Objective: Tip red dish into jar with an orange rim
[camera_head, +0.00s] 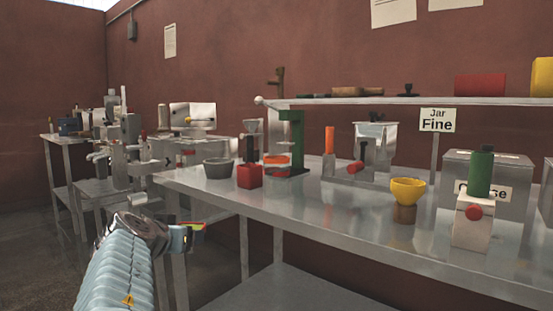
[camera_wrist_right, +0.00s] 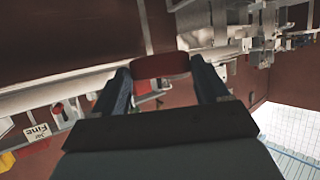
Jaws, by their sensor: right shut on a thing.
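The red dish (camera_head: 197,225) shows edge-on at the end of my arm in the head view, with something yellow-green at it. In the wrist view the dish (camera_wrist_right: 160,66) is a dark red oval between two blue fingers. My right gripper (camera_head: 188,237) is shut on it, in front of the near left table corner and apart from the jar. The dish's inside is hard to see. My left gripper is not in view.
A yellow bowl (camera_head: 408,190), a hopper machine (camera_head: 373,140) and a "Jar Fine" sign (camera_head: 437,120) are to the right. A shelf (camera_head: 400,100) runs above the table's back.

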